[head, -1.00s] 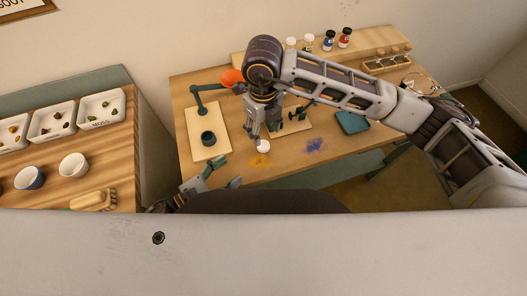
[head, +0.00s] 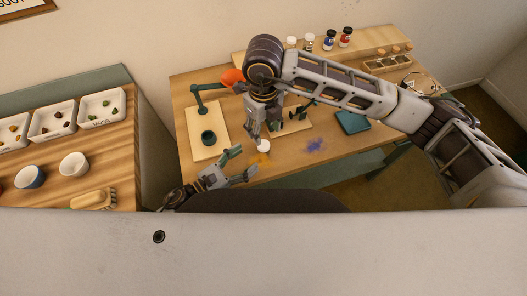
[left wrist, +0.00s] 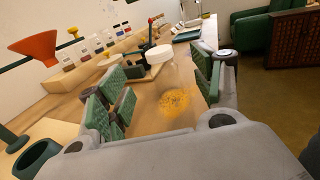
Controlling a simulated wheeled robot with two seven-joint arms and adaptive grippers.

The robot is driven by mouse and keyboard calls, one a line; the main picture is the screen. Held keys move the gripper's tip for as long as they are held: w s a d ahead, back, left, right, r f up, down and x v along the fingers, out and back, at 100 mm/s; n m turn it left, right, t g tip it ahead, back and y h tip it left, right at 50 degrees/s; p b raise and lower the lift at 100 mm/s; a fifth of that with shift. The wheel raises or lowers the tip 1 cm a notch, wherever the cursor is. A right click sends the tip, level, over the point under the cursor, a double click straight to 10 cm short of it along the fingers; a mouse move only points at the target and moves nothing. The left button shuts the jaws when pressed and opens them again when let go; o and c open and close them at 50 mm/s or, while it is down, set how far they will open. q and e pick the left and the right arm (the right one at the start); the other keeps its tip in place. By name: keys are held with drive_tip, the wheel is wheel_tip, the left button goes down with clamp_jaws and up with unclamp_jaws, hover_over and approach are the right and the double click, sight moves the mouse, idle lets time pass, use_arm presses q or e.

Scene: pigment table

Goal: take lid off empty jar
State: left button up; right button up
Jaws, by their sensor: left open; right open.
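A jar with a white lid (head: 263,146) stands near the front edge of the table, by an orange powder patch. In the left wrist view the white lid (left wrist: 159,55) shows clearly; the jar body under it is hard to make out. My right gripper (head: 262,133) points down just above and behind the lid, open; whether it touches the lid I cannot tell. My left gripper (head: 242,163) is open and empty, low at the front edge, left of and nearer than the jar. In the left wrist view the lid lies beyond and between my left fingers (left wrist: 163,78).
An orange funnel (head: 232,77) on a green stand and a dark green cup (head: 208,138) stand at the left. Orange powder (head: 262,160) and blue powder (head: 315,145) lie on the table. Several jars (head: 328,41) stand on the back shelf.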

sight(258, 150)
use_arm(q)
drive_tip(key=shift+x, duration=3.9)
drive_tip(key=c, duration=1.4)
drive_tip(key=o, duration=1.4)
drive_tip(key=shift+s+a, duration=0.1)
drive_tip(key=shift+v, duration=5.85)
